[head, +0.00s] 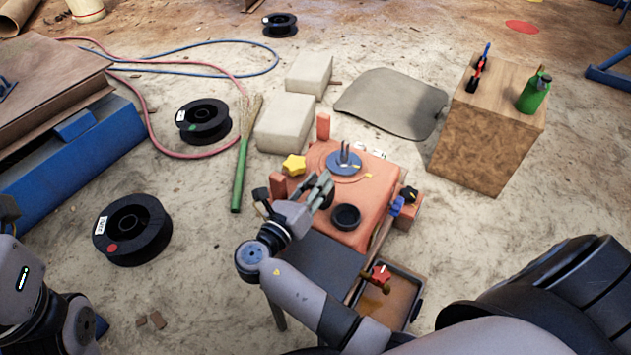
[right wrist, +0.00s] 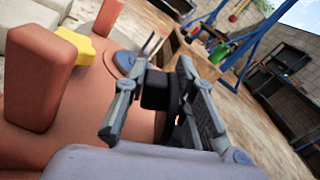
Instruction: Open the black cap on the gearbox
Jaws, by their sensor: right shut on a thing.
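The gearbox (head: 377,190) is an orange-red housing on a stand in the middle of the head view. A round black collar (head: 346,217) with a dark hollow middle sits on its top, near the front. My right gripper (head: 325,189) is just left of and behind this collar, above the housing. In the right wrist view its fingers (right wrist: 155,98) are shut on the black cap (right wrist: 157,90), a dark blocky grip with a rounded dark part partly hidden behind the right finger. The cap appears held apart from the collar. My left gripper is outside the view.
A yellow star knob (head: 294,165) and a blue-grey disc (head: 344,162) with upright prongs are on the housing. A red-handled valve (head: 381,274) is above a tray (head: 413,292) in front. A wooden block (head: 480,135) with a green bottle (head: 534,92) stands right.

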